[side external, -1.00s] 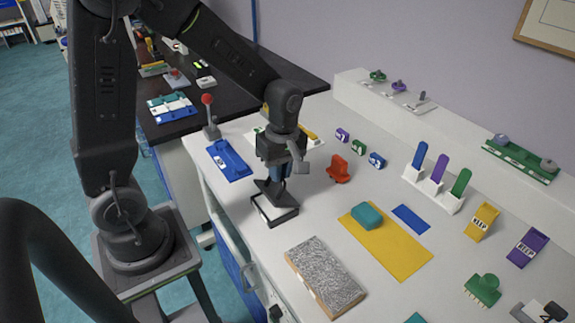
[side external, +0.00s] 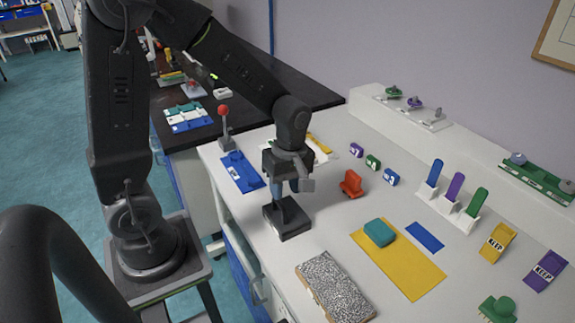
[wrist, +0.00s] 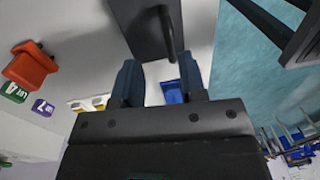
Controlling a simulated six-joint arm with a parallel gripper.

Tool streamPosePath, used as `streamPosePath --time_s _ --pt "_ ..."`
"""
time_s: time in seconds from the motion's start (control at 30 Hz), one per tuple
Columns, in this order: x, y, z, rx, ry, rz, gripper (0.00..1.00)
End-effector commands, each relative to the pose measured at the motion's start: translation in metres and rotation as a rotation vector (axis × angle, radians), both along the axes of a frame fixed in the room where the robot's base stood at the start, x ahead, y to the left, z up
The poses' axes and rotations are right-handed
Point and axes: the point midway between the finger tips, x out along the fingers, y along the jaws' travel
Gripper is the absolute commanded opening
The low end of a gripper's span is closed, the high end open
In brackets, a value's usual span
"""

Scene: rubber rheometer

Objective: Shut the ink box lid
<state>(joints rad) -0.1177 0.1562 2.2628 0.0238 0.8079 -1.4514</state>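The ink box (side external: 288,221) is a small dark box on the white bench. Its dark lid lies down over the top, and no white interior shows; I cannot tell whether it is fully seated. My gripper (side external: 284,204) points down at the lid, its blue fingers just above or touching it. In the wrist view the dark lid (wrist: 138,18) fills the top middle, with a dark curved handle-like bar on it. My gripper (wrist: 158,68) shows there with its two fingers apart and nothing clearly held between them.
A blue tray (side external: 241,171) lies behind the box, near a red-knobbed lever (side external: 224,115). An orange-red holder (side external: 351,184) stands to the right. A speckled block (side external: 334,287) lies in front. A yellow mat (side external: 405,268) bears a teal block (side external: 380,232).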

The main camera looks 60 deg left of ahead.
Motion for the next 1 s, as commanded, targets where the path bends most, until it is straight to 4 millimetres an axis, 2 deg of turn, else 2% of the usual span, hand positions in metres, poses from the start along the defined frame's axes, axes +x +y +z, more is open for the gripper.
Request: streamPosePath --time_s 0.4,0.53,0.73,1.0 --pt "0.008 -0.001 0.087 0.001 -0.008 -0.001 0.38" --pt "0.010 -0.001 0.109 0.001 -0.006 -0.001 0.38" --pt "0.011 -0.001 0.128 0.000 -0.002 -0.001 0.38" --pt "0.011 -0.001 0.131 0.000 -0.002 -0.001 0.38"
